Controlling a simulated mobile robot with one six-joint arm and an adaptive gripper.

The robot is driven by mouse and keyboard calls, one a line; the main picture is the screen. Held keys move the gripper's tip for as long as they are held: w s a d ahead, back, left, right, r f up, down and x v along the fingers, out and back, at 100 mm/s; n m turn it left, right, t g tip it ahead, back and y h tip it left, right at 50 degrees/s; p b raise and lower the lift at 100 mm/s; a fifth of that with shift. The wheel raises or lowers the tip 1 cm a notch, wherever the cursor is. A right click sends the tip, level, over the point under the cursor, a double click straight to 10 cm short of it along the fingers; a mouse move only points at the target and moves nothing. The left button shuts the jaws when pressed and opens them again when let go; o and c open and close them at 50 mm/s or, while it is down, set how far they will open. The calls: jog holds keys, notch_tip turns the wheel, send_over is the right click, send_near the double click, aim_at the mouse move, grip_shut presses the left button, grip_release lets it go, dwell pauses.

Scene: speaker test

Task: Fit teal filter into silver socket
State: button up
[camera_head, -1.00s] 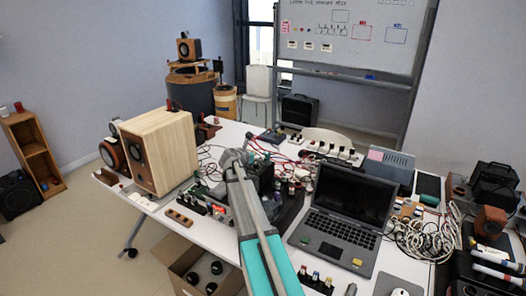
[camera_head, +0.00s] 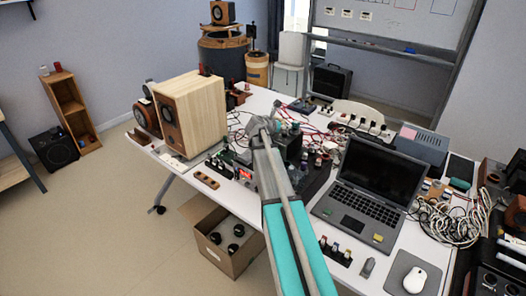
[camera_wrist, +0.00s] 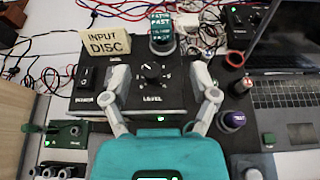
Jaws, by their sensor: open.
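In the head view my gripper (camera_head: 262,125) is over the middle of the table, beside the black box. The arm hides part of the table there.
A laptop (camera_head: 372,185) stands right of my arm, and a wooden speaker (camera_head: 195,110) stands left. An INPUT DISC sign (camera_wrist: 107,43), a purple-topped knob (camera_wrist: 231,120) and cables crowd the area. An open cardboard box (camera_head: 222,240) is at the table's front.

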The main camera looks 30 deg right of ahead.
jog(key=s+a+f+m+g+y, duration=0.1)
jog(key=s+a+f+m+y, duration=0.2)
jog(key=s+a+m, duration=0.4)
jog(key=s+a+f+m+g+y, duration=0.2)
jog(key=s+a+m, duration=0.6)
jog(key=a, duration=1.1)
jog(key=s+a+f+m+g+y, duration=0.2)
jog(key=s+a+f+m+y, duration=0.4)
jog(key=s+a, duration=0.5)
jog(key=a+m+y, duration=0.1)
jog(key=a, duration=0.2)
jog(key=shift+s+f+m+y, duration=0.25)
jog(key=shift+s+m+y, duration=0.05)
jog(key=shift+s, duration=0.1)
